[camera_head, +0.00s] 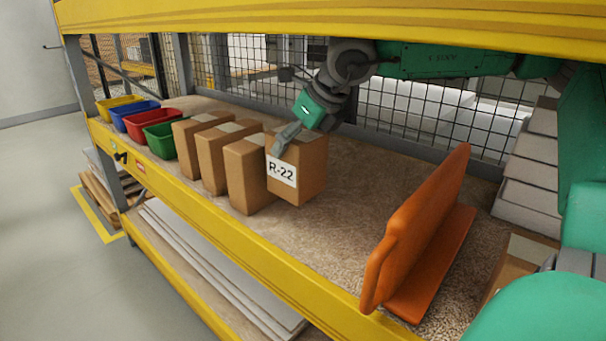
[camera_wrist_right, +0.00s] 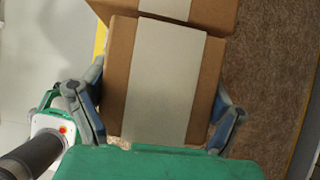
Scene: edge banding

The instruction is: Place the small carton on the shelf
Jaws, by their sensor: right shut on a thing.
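The small carton labelled R-22 (camera_head: 298,172) is upright at the right end of a row of brown cartons on the shelf (camera_head: 335,225). My right gripper (camera_head: 291,137) is shut on its upper part from above. One finger shows on its near side; the other is hidden in the head view. In the right wrist view, both fingers of the gripper (camera_wrist_right: 160,100) flank the carton (camera_wrist_right: 119,75) with its pale tape strip. I cannot tell whether its base touches the shelf. My left gripper is not in view.
Several cartons (camera_head: 247,176) stand just left of the held one. Coloured bins (camera_head: 153,122) stand farther left. An orange bracket (camera_head: 425,240) stands to the right, with bare shelf between. A yellow beam (camera_head: 330,18) crosses above, and wire mesh (camera_head: 420,115) closes the back.

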